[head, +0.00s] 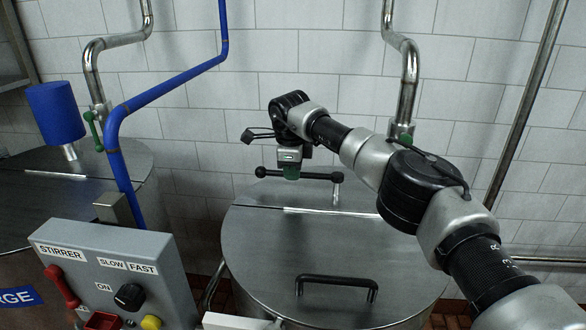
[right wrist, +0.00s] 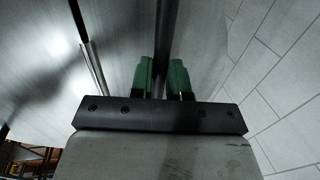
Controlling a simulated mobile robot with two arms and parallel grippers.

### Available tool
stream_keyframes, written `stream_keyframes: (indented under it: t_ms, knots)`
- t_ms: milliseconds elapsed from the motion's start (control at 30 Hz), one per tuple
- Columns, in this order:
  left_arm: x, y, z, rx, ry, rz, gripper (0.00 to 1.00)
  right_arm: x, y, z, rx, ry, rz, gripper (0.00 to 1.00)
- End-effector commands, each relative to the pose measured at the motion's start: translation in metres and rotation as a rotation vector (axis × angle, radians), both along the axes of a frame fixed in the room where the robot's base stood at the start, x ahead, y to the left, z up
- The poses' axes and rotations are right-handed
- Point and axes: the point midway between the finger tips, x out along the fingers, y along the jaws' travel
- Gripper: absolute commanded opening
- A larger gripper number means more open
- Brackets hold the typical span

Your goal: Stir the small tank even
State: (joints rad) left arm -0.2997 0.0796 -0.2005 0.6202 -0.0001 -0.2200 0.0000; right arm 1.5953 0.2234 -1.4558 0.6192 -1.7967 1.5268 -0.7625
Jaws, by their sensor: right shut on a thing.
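The small tank (head: 345,255) is a round steel vessel with a flat lid, in the lower middle of the head view. A black bar handle (head: 320,176) with a ball at its left end lies level above the back of the lid. A short steel post (head: 336,193) shows under its right end. My right gripper (head: 291,173) reaches down from above and is shut on the bar. In the right wrist view its green fingers (right wrist: 163,77) stand on either side of the dark bar (right wrist: 163,45). My left gripper is not in view.
A grey stirrer panel (head: 120,270) with a black SLOW/FAST knob (head: 129,297) and a red lever (head: 62,286) stands front left. A larger tank (head: 40,215) with a blue motor (head: 56,113) is at left. Blue and steel pipes run near the tiled wall. A black lid handle (head: 336,280) is in front.

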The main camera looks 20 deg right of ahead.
Motion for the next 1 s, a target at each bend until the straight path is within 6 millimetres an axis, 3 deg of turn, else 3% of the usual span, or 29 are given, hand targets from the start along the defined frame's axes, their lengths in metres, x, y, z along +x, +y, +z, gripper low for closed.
stream_keyframes:
  t_ms: [267,300,467,767,1000]
  knots:
    - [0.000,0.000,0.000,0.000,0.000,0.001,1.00,0.002,-0.002,0.004,0.002,-0.010,-0.014,0.00]
    - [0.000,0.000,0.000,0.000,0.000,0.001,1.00,0.002,-0.002,0.004,0.002,-0.011,-0.014,0.18]
    - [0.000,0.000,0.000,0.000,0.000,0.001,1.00,0.001,-0.002,0.003,0.002,-0.007,-0.012,0.42]
    - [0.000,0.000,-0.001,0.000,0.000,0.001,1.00,0.001,-0.001,0.003,0.001,-0.005,-0.009,0.42]
    - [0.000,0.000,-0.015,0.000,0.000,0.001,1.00,-0.005,0.002,0.035,0.002,-0.008,-0.009,0.42]
